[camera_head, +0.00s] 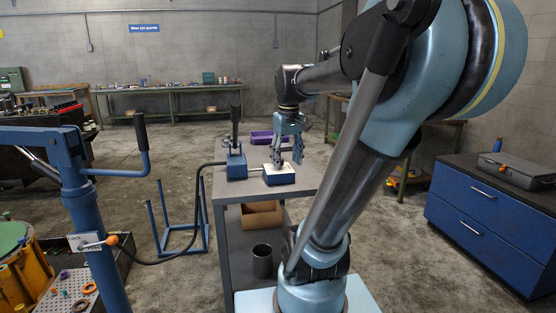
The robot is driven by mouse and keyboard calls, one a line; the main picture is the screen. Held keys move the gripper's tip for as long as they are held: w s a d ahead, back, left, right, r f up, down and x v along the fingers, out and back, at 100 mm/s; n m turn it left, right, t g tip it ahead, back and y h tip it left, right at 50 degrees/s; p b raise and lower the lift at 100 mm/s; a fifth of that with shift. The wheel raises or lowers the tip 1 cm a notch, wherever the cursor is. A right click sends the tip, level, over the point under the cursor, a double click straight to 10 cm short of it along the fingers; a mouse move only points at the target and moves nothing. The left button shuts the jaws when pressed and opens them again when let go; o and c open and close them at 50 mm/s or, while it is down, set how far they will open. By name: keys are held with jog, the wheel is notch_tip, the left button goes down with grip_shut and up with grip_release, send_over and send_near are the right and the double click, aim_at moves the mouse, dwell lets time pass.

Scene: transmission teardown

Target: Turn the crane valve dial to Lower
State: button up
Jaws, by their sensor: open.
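The blue crane (88,205) stands at the left, with a small plate (80,241) on its post that seems to read LOCK. A lever with an orange knob (112,240) is beside that plate. A blue block with a pale top (280,176) sits on the grey cart (230,190) and is joined to a blue pump unit (236,165). The block may carry the valve dial, but no dial marking or pointer can be read. My gripper (285,162) points down, open, just over the block. Its fingers hide part of the top; contact cannot be told.
A black hose (165,262) runs from the crane post to the pump. The pump's upright handle (235,125) stands left of my gripper. A brown bin (261,214) and dark cup (262,261) are on the cart's lower shelf. A blue drawer cabinet (485,215) stands right.

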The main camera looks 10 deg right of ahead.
jog(key=w+r+n+g, duration=0.1)
jog(key=w+r+n, duration=0.2)
jog(key=w+r, duration=1.05)
jog(key=f, duration=0.6)
jog(key=w+f, duration=0.1)
jog(key=f, duration=1.2)
jog(key=shift+w, duration=0.15)
jog(key=shift+r, duration=0.1)
jog(key=shift+c, duration=0.3)
jog(key=c, duration=1)
